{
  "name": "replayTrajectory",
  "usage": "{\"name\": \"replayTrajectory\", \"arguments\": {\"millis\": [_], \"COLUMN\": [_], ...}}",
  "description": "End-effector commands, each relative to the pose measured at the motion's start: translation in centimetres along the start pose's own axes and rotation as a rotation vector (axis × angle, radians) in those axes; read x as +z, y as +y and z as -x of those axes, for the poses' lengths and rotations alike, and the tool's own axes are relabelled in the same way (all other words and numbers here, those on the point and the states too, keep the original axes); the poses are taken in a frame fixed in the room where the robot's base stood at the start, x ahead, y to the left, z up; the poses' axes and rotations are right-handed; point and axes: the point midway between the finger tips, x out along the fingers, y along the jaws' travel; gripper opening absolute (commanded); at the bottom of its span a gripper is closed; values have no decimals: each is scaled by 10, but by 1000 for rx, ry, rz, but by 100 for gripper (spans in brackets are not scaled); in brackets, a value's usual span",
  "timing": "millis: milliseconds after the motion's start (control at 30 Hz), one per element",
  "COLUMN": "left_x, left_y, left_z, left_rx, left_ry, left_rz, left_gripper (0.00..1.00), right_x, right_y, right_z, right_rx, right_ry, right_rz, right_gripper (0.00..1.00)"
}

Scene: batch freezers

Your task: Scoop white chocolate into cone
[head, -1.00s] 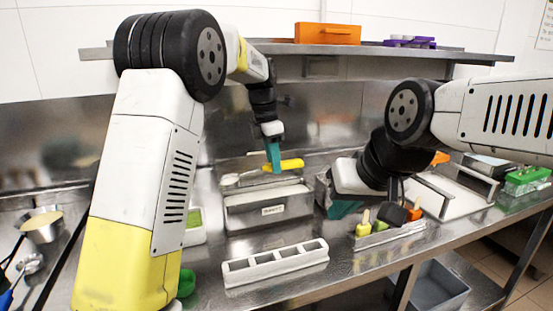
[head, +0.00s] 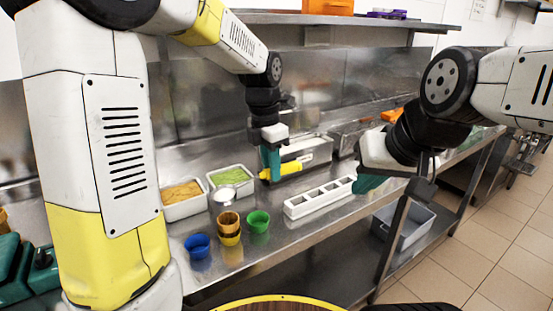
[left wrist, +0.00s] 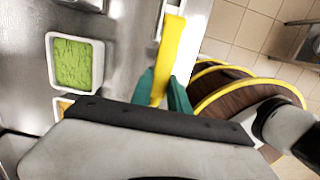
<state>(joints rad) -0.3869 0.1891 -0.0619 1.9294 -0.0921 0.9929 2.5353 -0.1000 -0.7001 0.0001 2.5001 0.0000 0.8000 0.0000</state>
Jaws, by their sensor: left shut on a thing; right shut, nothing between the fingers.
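My left gripper (head: 270,170) is shut on a yellow-handled scoop (head: 291,169), held over the counter in front of a metal bin with pale contents (head: 320,157). The yellow handle (left wrist: 169,58) also shows between the teal fingers (left wrist: 163,95) in the left wrist view. The scoop's bowl end is not clear. I cannot tell whether anything is in it. My right gripper (head: 368,183) is shut and empty near the right end of a white slotted holder (head: 318,199), whose slots look empty. A small brown cup (head: 228,221), perhaps a cone, stands among other cups.
Blue (head: 197,245) and green (head: 258,222) cups stand at the counter's front edge. White tubs of orange (head: 184,211) and green (head: 231,190) contents stand behind. A shelf (head: 340,19) runs above. A grey bin (head: 403,226) sits low at the right.

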Motion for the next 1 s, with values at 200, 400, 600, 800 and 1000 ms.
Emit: {"name": "replayTrajectory", "arguments": {"millis": [200,400,600,800,1000], "left_x": [-2,-4,-4,-4,-4], "left_y": [0,9,19,27,34], "left_z": [-14,-26,-30,-36,-43], "left_rx": [-1,-115,-399,-676,-938], "left_ry": [2,-1,0,0,-1], "left_rz": [1,24,51,76,102], "left_gripper": [0,0,0,0,0], "right_x": [0,0,0,0,0], "right_y": [0,0,0,0,0], "right_z": [0,0,0,0,0], "right_rx": [0,0,0,0,0], "right_ry": [0,0,0,0,0], "right_rz": [0,0,0,0,0], "right_gripper": [0,0,0,0,0]}}
